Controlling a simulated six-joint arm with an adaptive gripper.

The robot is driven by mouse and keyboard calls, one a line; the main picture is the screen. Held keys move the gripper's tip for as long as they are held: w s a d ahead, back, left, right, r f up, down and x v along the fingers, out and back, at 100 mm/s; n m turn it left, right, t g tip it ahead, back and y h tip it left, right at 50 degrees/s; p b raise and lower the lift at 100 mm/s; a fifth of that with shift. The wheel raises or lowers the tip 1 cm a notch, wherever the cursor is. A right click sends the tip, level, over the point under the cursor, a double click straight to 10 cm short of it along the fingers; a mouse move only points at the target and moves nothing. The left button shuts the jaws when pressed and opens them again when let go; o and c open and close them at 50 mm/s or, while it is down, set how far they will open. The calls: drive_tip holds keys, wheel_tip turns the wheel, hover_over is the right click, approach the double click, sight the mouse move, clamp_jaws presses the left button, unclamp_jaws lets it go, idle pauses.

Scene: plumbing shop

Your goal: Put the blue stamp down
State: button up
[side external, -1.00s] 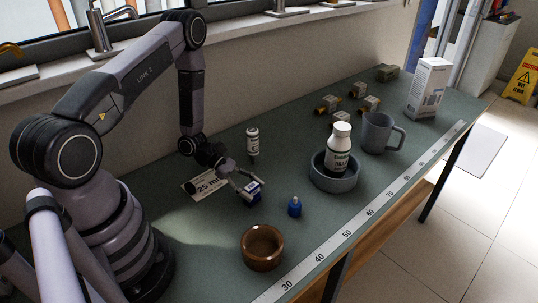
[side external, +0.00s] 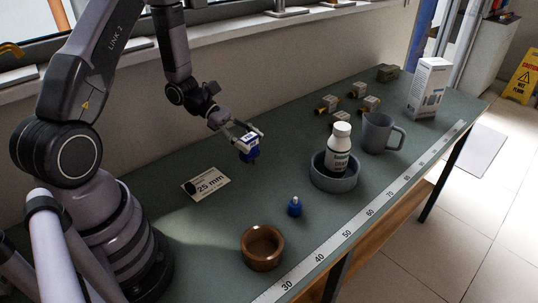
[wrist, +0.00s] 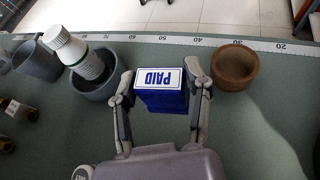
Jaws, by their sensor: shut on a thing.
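The blue stamp (side external: 249,152) has a white top label reading PAID. My gripper (side external: 246,142) is shut on it and holds it above the green bench, clear of the surface. In the wrist view the stamp (wrist: 162,101) sits between the two fingers of my gripper (wrist: 160,84), its label upside down in the picture. The bench (side external: 225,225) below and in front of the stamp is bare.
A small blue bottle (side external: 295,207), a brown wooden bowl (side external: 262,260) and a grey bowl (side external: 334,182) holding a white bottle (side external: 339,150) stand nearby. A 25 mm card (side external: 206,184) lies left. A grey jug (side external: 377,134), brass fittings (side external: 361,90) and a box (side external: 428,88) stand farther back.

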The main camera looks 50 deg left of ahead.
sight(249, 136)
wheel_tip(249, 136, up, 6)
drive_tip(key=shift+r, duration=0.1)
drive_tip(key=w+a+n+t+y, duration=0.2)
drive_tip(key=w+a+n+t, duration=0.1)
drive_tip(key=w+a, duration=0.5)
drive_tip(key=w+a+n+t+y, duration=0.3)
drive_tip(key=w+a, duration=0.4)
drive_tip(key=w, duration=0.6)
drive_tip(key=shift+w+a+n, duration=0.35)
drive_tip(key=shift+n, duration=0.35)
wheel_tip(249, 136, down, 17)
drive_tip(key=shift+w+a, duration=0.15)
drive_tip(key=shift+f, duration=2.1)
drive_tip(key=shift+f, duration=0.2)
drive_tip(key=o, duration=1.1)
drive_tip(key=shift+o, duration=0.2)
